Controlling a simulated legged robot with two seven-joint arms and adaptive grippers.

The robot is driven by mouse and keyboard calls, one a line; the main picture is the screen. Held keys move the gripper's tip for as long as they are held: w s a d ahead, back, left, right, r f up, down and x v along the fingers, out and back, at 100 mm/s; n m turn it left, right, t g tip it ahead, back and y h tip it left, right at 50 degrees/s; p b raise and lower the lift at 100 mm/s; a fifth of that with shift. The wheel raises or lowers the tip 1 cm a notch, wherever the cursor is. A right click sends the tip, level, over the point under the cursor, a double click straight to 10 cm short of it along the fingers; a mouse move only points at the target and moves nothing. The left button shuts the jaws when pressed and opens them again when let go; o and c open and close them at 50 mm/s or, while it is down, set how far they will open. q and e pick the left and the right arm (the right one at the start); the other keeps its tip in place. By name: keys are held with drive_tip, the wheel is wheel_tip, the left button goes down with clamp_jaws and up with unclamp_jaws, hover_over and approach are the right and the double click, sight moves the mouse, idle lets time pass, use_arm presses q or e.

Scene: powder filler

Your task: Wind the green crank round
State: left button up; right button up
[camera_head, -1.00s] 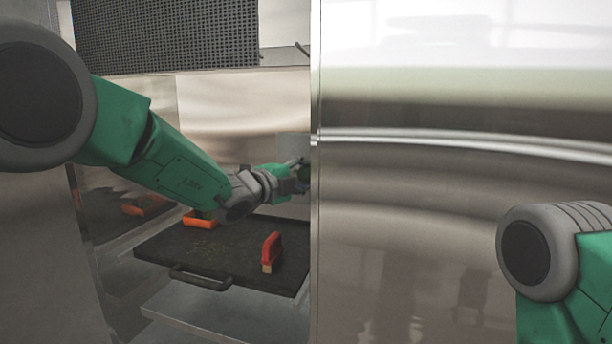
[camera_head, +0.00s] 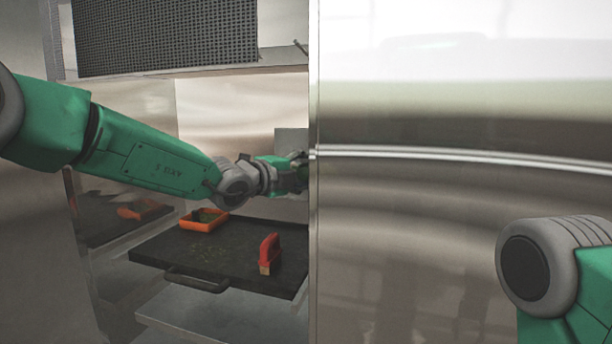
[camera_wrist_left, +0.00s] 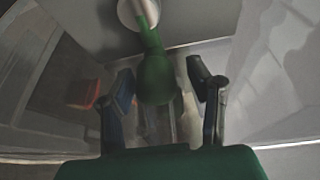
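The green crank (camera_wrist_left: 157,78) shows in the left wrist view, its arm running up to a pale round hub (camera_wrist_left: 138,12) on a grey wall. My left gripper (camera_wrist_left: 161,82) is open, with one finger on each side of the crank's rounded green end. Small gaps show between the end and both fingers. In the head view my left gripper (camera_head: 300,172) reaches the edge of the steel panel, which partly hides it; the crank cannot be made out there. My right gripper is out of view; only part of my right arm shows at lower right.
A dark tray (camera_head: 240,250) with a handle lies below my left arm. On it are an orange container (camera_head: 204,219) and a red-handled brush (camera_head: 270,254). A large steel panel (camera_head: 450,240) fills the right. A dark perforated panel (camera_head: 165,35) hangs above.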

use_arm(q)
drive_tip(key=shift+s+a, duration=0.2)
drive_tip(key=shift+a, duration=0.05)
drive_tip(key=v, duration=1.1)
drive_tip(key=shift+a, duration=0.25)
drive_tip(key=shift+s, duration=0.15)
